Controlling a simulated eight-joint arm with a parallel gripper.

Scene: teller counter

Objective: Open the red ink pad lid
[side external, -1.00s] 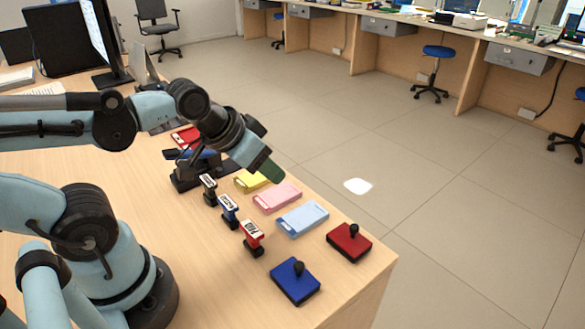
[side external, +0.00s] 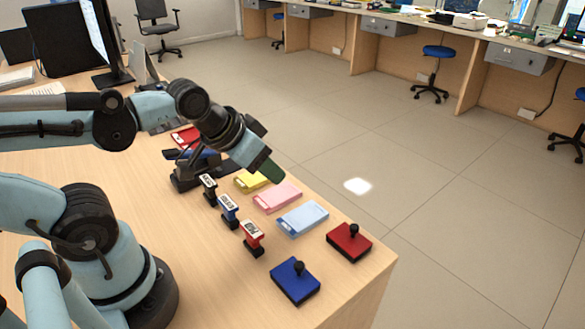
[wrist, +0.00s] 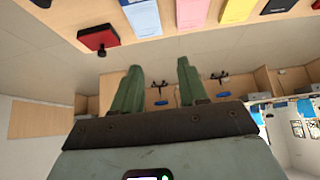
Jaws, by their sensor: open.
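The red ink pad (side external: 349,243), with a closed red lid and a black knob on top, sits near the right corner of the wooden counter. It also shows at the upper left of the wrist view (wrist: 97,38). A blue ink pad (side external: 295,282) with a similar knob lies in front of it, lid closed. My gripper (side external: 271,174) is in the air above the yellow and pink pads, well to the left of the red ink pad. In the wrist view, its two green fingers (wrist: 161,88) are apart with nothing between them.
Yellow (side external: 249,182), pink (side external: 277,197) and light blue (side external: 302,219) pads lie in a row. Several stamps (side external: 229,209) stand beside them. A monitor (side external: 68,38) is at the back left. Bare counter lies around the ink pads, which are near the counter's edge.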

